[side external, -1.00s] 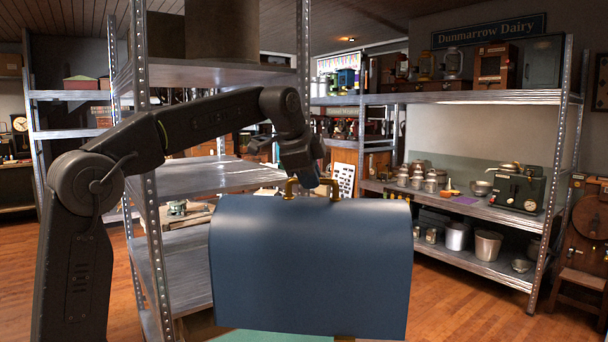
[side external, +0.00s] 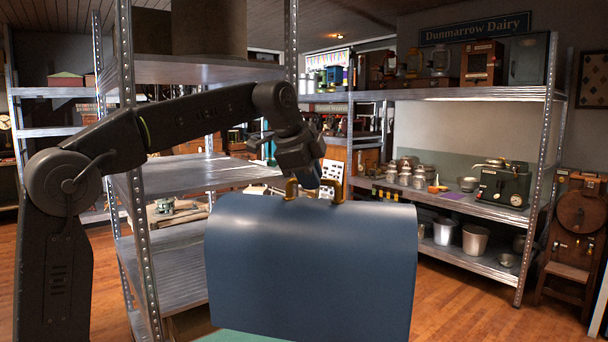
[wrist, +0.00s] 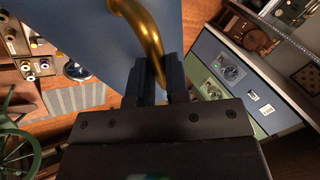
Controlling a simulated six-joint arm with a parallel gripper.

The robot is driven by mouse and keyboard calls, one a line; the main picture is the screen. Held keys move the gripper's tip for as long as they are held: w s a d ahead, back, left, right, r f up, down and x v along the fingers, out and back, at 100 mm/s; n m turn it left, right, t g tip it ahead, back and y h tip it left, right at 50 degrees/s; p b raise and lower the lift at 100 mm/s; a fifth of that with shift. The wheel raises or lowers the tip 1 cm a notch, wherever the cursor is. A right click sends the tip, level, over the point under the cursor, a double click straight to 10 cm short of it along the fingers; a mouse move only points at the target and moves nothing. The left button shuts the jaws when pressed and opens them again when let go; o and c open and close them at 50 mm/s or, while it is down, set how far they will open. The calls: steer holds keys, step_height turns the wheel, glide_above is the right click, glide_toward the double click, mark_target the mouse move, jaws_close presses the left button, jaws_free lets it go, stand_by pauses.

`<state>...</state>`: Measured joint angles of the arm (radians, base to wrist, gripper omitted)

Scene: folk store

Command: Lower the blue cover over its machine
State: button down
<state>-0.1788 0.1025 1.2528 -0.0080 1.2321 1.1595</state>
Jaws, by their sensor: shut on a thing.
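The blue cover (side external: 310,265) is a large box shape with a rounded top and a brass handle (side external: 338,190). It hangs nearly upright in the front middle of the side view, tilted slightly. My gripper (side external: 313,187) is above it, shut on the handle. In the wrist view my gripper's dark fingers (wrist: 160,85) close around the brass handle (wrist: 140,28), with the blue cover (wrist: 80,35) behind. The cover hides what lies beneath and behind it, so I cannot make out its machine.
A green surface (side external: 245,337) shows below the cover. A metal shelf rack (side external: 190,175) stands close behind my arm. Another rack (side external: 470,208) at the right holds pots and a dark green device with dials (side external: 504,187). Wooden floor (side external: 450,300) is clear at the lower right.

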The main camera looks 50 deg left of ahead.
steer(key=shift+s+d+r+m+h, duration=0.1)
steer(key=shift+d+m+h, duration=0.3)
steer(key=shift+d, duration=0.95)
steer(key=shift+s+d+r+m+h, duration=0.15)
steer(key=shift+d+m, duration=0.5)
steer(key=shift+d, duration=0.65)
steer(key=shift+w+d+f+m+h, duration=0.1)
steer(key=shift+d+m+h, duration=0.3)
steer(key=shift+d, duration=0.95)
steer(key=shift+s+d+m, duration=0.1)
steer(key=shift+d+m, duration=0.35)
steer(key=shift+d, duration=0.5)
steer(key=d+m+h, duration=0.2)
steer(key=d+m, duration=0.1)
steer(key=d, duration=0.6)
steer(key=shift+s+d+m+g, duration=0.2)
steer(key=shift+d+m+g, duration=0.2)
steer(key=shift+f, duration=3.85)
steer(key=shift+w+f, duration=0.1)
steer(key=shift+f, duration=3.9)
